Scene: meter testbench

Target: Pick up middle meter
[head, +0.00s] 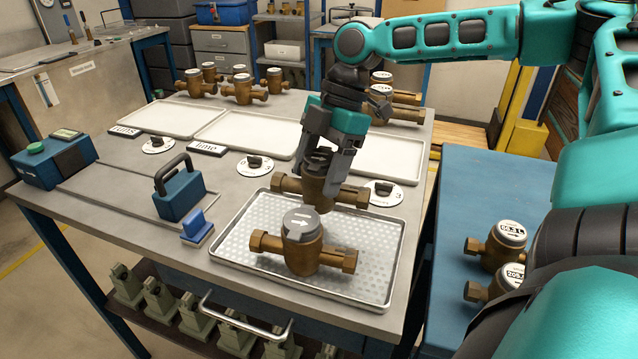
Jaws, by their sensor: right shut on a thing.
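My right gripper (328,168) points down and is shut on a brass meter (348,197). This meter is at the back of the perforated metal tray (388,290). The fingers hide part of its body and cap; I cannot tell whether it touches the tray. A second brass meter (302,252) with a grey cap and a white arrow stands upright in the same tray, in front of the held one. Two more brass meters, one with a readout on its cap (508,238), stand on the blue side table (480,180) at the right. My left gripper is not in view.
Empty white trays (240,130) lie behind the perforated tray. Several meters (242,90) stand at the bench's back. A blue block with a black handle (180,190) and a small blue stand (197,228) are at the left. A gap separates bench and side table.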

